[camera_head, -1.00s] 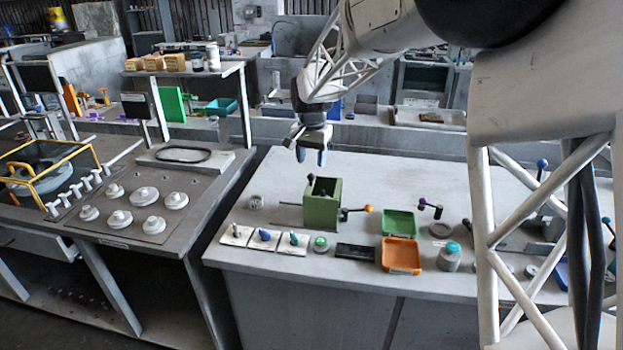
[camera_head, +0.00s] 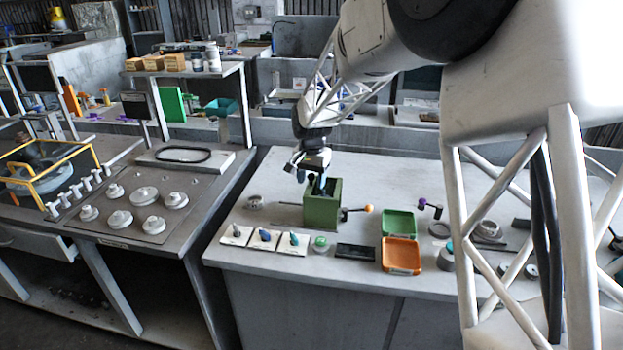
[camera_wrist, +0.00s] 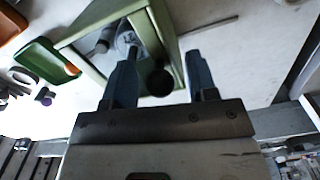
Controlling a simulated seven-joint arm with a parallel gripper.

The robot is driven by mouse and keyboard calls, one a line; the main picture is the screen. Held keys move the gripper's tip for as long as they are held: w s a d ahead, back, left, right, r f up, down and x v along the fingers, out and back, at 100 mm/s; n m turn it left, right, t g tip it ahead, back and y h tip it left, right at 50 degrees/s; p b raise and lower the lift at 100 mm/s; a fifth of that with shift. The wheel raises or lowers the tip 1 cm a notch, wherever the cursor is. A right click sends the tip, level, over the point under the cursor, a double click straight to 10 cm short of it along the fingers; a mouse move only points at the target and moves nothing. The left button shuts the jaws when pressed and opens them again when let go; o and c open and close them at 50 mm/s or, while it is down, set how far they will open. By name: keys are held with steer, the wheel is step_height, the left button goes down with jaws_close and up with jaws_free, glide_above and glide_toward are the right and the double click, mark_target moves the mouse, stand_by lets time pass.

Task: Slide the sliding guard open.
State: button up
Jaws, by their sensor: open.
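A green box-shaped housing (camera_head: 322,210) stands upright on the light workbench. Its open top and walls show in the wrist view (camera_wrist: 165,25). A dark round knob (camera_wrist: 161,83) shows in the wrist view beside the housing's top edge, between my fingers; I take it for the guard's handle. The guard panel itself cannot be clearly told from the housing walls. My gripper (camera_head: 312,181) is open, pointing down at the housing's top left part, with its blue-grey fingers (camera_wrist: 160,72) on either side of the knob. I cannot tell whether they touch it.
An orange-tipped lever (camera_head: 368,208) sticks out right of the housing. A green tray (camera_head: 398,222) and an orange tray (camera_head: 401,255) lie farther right. White cards with small parts (camera_head: 264,239) and a black plate (camera_head: 356,252) lie in front. The bench behind is clear.

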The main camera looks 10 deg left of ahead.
jaws_close()
steer(key=a, duration=0.9)
steer(key=shift+a, duration=0.35)
steer(key=shift+r, duration=0.1)
jaws_free()
step_height(320, 180, up, 8)
stand_by(0.6)
